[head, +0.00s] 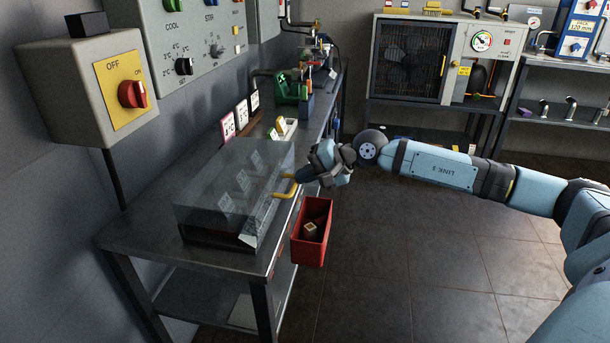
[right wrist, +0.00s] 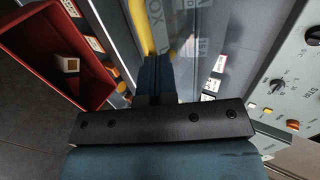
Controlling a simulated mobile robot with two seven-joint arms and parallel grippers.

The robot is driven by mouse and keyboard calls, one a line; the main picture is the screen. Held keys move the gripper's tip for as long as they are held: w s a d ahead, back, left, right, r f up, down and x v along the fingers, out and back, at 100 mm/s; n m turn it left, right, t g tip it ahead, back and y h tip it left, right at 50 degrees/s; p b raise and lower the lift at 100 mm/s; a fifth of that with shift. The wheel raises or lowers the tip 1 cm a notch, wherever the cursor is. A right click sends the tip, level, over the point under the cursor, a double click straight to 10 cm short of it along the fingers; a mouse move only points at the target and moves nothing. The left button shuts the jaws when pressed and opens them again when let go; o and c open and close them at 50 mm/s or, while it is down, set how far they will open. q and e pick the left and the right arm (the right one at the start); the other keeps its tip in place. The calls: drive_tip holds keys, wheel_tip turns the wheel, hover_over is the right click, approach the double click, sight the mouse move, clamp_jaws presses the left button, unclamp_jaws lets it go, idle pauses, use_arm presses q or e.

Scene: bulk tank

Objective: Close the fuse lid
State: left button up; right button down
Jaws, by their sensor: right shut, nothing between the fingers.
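The fuse lid (head: 240,175) is a clear, box-shaped cover on the metal bench, over a dark base (head: 222,239). Pale labelled fuse parts show through it. It looks low over the base, but I cannot tell whether it is fully seated. A yellow handle (head: 284,193) sticks out from its right side; it also shows in the right wrist view (right wrist: 139,24). My right gripper (head: 302,177) is shut and empty at the handle's far end. In the right wrist view its fingers (right wrist: 154,72) are close beside the handle; contact is unclear. My left gripper is out of view.
A red bin (head: 311,248) with small blocks hangs at the bench's front edge, just below the handle. A grey switch box (head: 75,90) with a red knob and a control panel (head: 190,45) are on the wall. The floor at right is clear.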

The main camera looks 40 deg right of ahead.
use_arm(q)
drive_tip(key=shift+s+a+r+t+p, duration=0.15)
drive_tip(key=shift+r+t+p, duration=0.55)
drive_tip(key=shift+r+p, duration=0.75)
use_arm(e)
drive_tip(key=v, duration=1.3)
drive_tip(key=shift+s+d+r, duration=0.25)
use_arm(q)
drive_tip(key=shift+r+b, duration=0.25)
drive_tip(key=shift+b, duration=0.05)
